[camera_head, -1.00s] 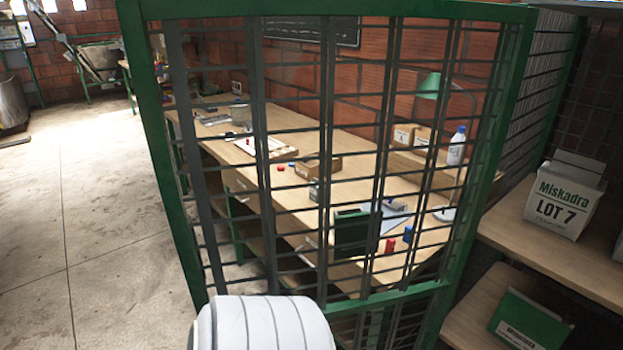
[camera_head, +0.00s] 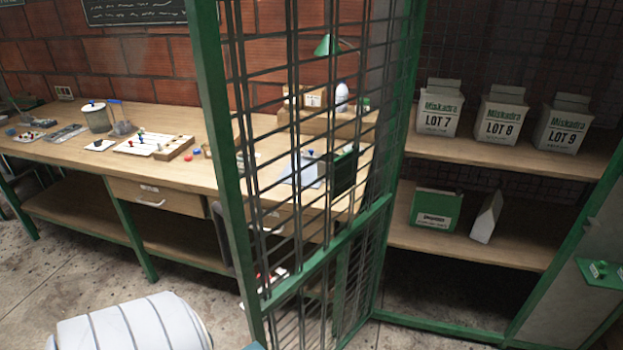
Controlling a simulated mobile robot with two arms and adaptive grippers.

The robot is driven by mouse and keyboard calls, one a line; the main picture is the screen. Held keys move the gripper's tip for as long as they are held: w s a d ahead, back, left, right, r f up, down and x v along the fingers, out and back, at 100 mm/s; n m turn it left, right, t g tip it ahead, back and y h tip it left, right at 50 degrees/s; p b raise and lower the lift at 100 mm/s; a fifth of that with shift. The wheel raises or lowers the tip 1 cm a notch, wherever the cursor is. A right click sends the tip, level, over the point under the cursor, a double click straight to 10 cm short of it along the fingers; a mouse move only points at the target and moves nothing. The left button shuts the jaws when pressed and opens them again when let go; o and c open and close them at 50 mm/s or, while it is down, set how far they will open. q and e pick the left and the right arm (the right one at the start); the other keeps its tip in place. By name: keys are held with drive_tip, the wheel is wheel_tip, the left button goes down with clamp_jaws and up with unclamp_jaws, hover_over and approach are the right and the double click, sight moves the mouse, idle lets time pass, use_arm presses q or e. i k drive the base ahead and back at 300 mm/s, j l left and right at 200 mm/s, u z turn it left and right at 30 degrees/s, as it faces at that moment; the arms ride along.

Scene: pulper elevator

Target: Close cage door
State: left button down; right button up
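The cage door (camera_head: 345,232) is a green-framed panel of dark bars in the middle of the head view. It stands swung open, its near upright (camera_head: 222,150) toward me and its far side at the left edge of the shelved cage. The cage opening to its right is uncovered, with the shelves in plain view. A white ribbed part of my arm (camera_head: 130,325) shows at the bottom left, below and left of the door. Neither gripper shows, so I cannot tell whether one touches the door.
Inside the cage, an upper shelf (camera_head: 500,160) holds three white cartons; a lower shelf (camera_head: 470,244) holds a green box (camera_head: 436,208) and a white carton (camera_head: 487,217). A long wooden workbench (camera_head: 120,160) stands behind and left of the door. A green bracket (camera_head: 603,272) is at the right edge.

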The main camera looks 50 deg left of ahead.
sight(339, 173)
drive_tip(key=k+j, duration=0.15)
drive_tip(key=j, duration=0.25)
drive_tip(key=k+j+z, duration=0.15)
drive_tip(key=j, duration=0.2)
drive_tip(key=k+j, duration=0.1)
drive_tip(key=j, duration=0.3)
drive_tip(key=k+j+z, duration=0.1)
drive_tip(key=j, duration=1.05)
drive_tip(key=i+j+z, duration=0.15)
drive_tip(key=j, duration=0.65)
